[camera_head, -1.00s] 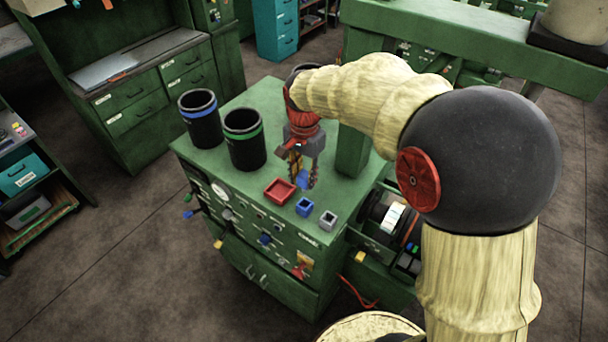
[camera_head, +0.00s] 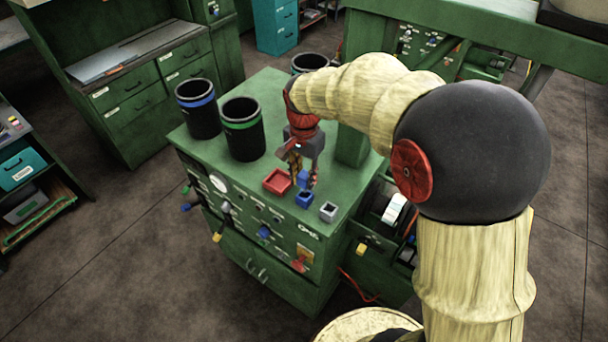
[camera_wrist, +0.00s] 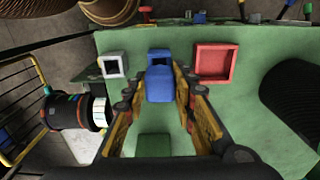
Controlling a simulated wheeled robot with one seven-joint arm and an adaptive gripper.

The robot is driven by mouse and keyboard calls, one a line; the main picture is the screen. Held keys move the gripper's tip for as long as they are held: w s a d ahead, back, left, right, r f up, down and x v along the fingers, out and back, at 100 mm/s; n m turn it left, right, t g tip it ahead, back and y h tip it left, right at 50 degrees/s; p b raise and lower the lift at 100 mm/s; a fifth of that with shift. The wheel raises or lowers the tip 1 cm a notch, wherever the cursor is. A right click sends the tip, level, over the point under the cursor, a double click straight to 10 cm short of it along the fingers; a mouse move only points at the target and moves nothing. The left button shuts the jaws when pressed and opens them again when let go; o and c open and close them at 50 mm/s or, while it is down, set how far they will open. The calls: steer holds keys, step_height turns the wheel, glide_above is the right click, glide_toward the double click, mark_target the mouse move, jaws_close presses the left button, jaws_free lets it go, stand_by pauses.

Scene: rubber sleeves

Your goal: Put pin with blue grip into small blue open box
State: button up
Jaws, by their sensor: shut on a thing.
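My gripper (camera_head: 302,170) is over the front part of the green bench top, fingers pointing down. It is shut on the pin with blue grip (camera_wrist: 160,84), whose blue block-like grip shows between the fingers in the wrist view. In the head view the pin's blue grip (camera_head: 303,179) shows between the fingertips. The small blue open box (camera_head: 304,200) stands just in front of the fingers. In the wrist view the blue box (camera_wrist: 159,57) lies directly beyond the grip, partly covered by it. I cannot tell whether they touch.
A red open box (camera_head: 277,181) is left of the blue box, and a small grey open box (camera_head: 328,212) is right. Black canisters with a blue band (camera_head: 198,108) and a green band (camera_head: 242,128) stand at the left. A green post (camera_head: 352,146) rises behind the gripper.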

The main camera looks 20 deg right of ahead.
mark_target(304, 187)
steer(key=shift+f+b, duration=1.2)
steer(key=shift+f, duration=1.05)
steer(key=o, duration=1.2)
steer(key=shift+o, duration=0.2)
step_height(304, 187, up, 12)
steer(key=shift+f, duration=0.1)
